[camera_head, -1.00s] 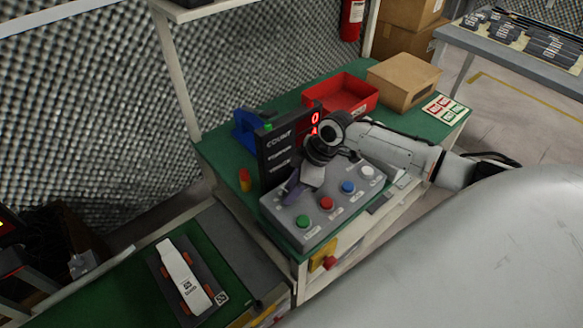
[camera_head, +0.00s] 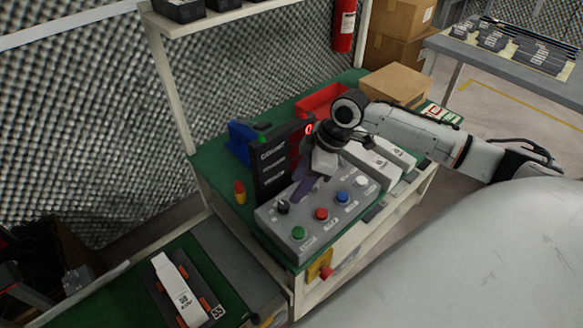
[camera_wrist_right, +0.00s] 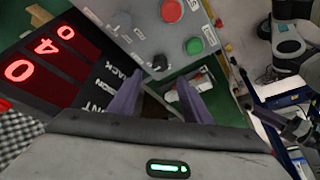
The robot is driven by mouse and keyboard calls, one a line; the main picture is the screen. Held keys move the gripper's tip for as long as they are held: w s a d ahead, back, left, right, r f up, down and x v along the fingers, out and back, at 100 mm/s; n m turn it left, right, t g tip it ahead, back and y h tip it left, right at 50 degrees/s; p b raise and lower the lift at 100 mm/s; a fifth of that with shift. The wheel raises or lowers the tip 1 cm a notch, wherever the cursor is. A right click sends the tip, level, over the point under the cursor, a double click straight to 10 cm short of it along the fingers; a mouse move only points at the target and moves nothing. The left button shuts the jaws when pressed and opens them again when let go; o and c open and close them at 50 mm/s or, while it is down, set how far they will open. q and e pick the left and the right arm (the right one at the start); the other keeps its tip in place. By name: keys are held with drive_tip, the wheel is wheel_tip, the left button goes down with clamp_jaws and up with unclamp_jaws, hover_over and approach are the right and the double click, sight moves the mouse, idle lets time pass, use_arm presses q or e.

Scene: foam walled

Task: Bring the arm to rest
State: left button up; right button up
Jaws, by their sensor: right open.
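My right arm comes in from the right in the head view. Its gripper (camera_head: 300,191) hangs over the grey button panel (camera_head: 312,248), pointing down and left. In the right wrist view, the two purple fingers of the right gripper (camera_wrist_right: 158,98) stand apart with nothing between them. The panel has a black knob (camera_head: 282,207) and green (camera_head: 299,233), red (camera_head: 321,214), blue (camera_head: 343,197) and white (camera_head: 362,181) buttons. A dark purplish part at the right of the wrist view may be my left gripper (camera_wrist_right: 298,127); its jaws are unclear.
A black display (camera_head: 271,165) with red digits stands close behind the gripper. A red bin (camera_head: 318,99), a cardboard box (camera_head: 396,84) and a blue object (camera_head: 240,139) are on the green bench. A white device (camera_head: 176,284) lies at the lower left.

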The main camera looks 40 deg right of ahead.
drive_tip(key=shift+v, duration=0.95)
drive_tip(key=s+a+f, duration=0.7)
drive_tip(key=s+a, duration=0.3)
drive_tip(key=a, duration=0.3)
drive_tip(key=s+d+r+m+h, duration=0.1)
drive_tip(key=s+m+h, duration=0.2)
drive_tip(key=s+m, duration=0.65)
drive_tip(key=w+a+f+n+t+y, duration=0.1)
drive_tip(key=a+f+t, duration=0.1)
drive_tip(key=f, duration=0.3)
drive_tip(key=w+a+f+t+y, duration=0.1)
drive_tip(key=a+f+t, duration=0.2)
drive_tip(key=f, duration=0.3)
drive_tip(key=shift+f+n+t, duration=0.35)
drive_tip(key=shift+t, duration=0.05)
